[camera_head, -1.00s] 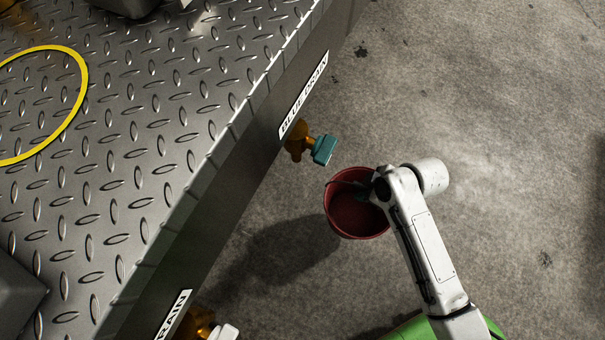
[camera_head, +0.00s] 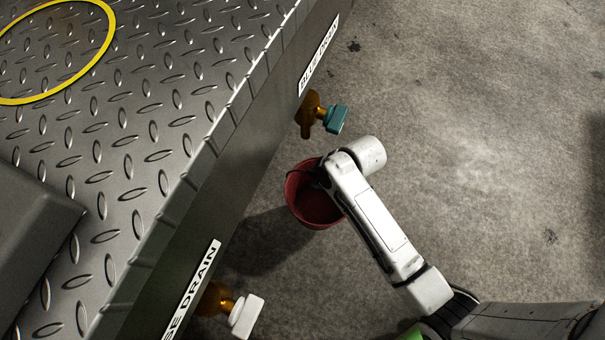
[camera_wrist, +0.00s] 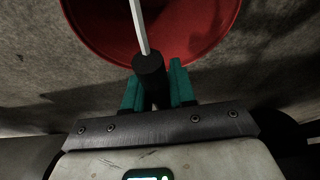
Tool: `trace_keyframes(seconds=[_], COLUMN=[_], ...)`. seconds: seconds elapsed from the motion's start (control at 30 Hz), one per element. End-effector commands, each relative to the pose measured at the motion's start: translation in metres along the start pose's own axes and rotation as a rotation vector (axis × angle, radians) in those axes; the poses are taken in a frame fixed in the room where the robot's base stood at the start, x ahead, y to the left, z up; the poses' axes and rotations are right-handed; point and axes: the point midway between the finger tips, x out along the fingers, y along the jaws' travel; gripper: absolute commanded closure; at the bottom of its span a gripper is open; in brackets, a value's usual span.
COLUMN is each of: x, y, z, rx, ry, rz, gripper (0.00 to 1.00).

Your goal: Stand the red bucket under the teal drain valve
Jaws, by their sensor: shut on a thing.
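The red bucket (camera_head: 301,213) hangs from my gripper, below and slightly left of the teal drain valve (camera_head: 336,119) in the head view. Its shadow lies apart on the floor, so it looks raised. The valve has a brass body and sticks out from the platform's side. The bucket is not under it. In the wrist view, the teal fingers of my gripper (camera_wrist: 157,88) are shut on the black grip of the bucket's handle (camera_wrist: 150,72). The red bucket (camera_wrist: 100,25) shows beyond them. My arm hides part of the bucket's right side in the head view.
A metal tread-plate platform (camera_head: 150,110) fills the left, its long side edge running diagonally. A second valve with a white handle (camera_head: 246,316) sticks out lower down, near a drain label (camera_head: 193,290). Open concrete floor (camera_head: 480,150) lies to the right.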

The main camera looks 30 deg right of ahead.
Motion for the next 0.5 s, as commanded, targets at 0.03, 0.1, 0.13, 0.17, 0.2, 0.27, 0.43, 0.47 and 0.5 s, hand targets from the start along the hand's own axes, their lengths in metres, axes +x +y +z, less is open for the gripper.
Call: trace_keyframes(seconds=[0.03, 0.1, 0.13, 0.17, 0.2, 0.27, 0.43, 0.47, 0.5], x=[0.012, 0.026, 0.032, 0.038, 0.045, 0.055, 0.071, 0.072, 0.073], y=[0.004, 0.008, 0.009, 0.010, 0.012, 0.014, 0.019, 0.019, 0.019], z=[-0.008, -0.013, -0.014, -0.015, -0.018, -0.021, -0.027, -0.027, -0.027], rx=[-0.002, -0.001, -0.001, -0.001, -0.001, -0.001, -0.001, -0.001, -0.001], ry=[0.003, 0.001, 0.001, 0.000, 0.000, 0.001, 0.001, 0.000, 0.000], rz=[0.001, 0.000, 0.000, 0.000, 0.000, 0.001, 0.001, 0.001, 0.001], gripper=[1.00, 1.00, 1.00, 1.00, 1.00, 1.00, 1.00, 1.00, 1.00])
